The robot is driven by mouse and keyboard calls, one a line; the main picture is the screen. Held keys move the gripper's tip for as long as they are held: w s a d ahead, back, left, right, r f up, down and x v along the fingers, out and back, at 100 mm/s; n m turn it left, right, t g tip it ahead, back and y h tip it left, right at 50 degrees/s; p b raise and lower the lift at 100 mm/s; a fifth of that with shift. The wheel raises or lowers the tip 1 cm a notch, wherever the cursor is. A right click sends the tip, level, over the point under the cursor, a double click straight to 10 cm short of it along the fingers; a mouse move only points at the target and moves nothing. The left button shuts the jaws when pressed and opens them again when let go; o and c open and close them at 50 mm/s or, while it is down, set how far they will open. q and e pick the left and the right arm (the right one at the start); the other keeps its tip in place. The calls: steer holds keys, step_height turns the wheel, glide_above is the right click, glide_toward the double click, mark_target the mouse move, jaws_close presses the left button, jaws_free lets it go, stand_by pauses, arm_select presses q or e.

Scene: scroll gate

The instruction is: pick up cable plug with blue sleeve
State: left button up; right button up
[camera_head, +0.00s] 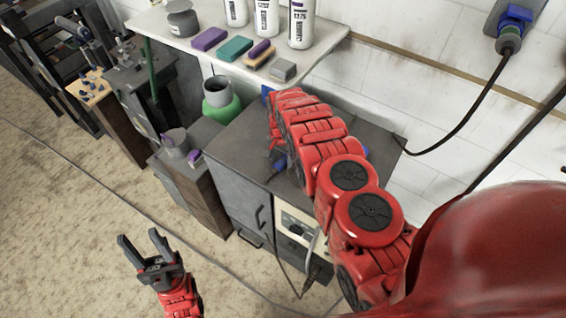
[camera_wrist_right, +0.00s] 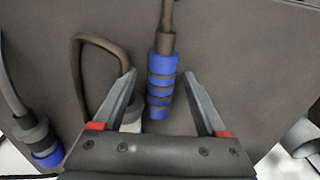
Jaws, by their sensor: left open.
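The cable plug with a blue sleeve (camera_wrist_right: 162,82) shows in the right wrist view. Its sleeve has blue and grey bands, and its dark cable runs upward out of the picture. My right gripper (camera_wrist_right: 160,92) is open, with one finger on each side of the plug and visible gaps between. In the head view a blue-sleeved plug (camera_head: 280,165) lies on the dark cabinet top (camera_head: 240,140), beside my right arm. My right gripper's fingertips cannot be made out there. My left gripper (camera_head: 143,242) is open and empty above the floor, far from the plug.
A second plug with blue (camera_wrist_right: 42,145) lies at the lower left in the right wrist view, and a looped brown cable (camera_wrist_right: 78,70) is nearby. A blue wall plug (camera_head: 512,22) hangs upper right.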

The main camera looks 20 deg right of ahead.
steer(key=shift+a, duration=0.2)
steer(key=c, duration=0.5)
jaws_close()
stand_by(0.6)
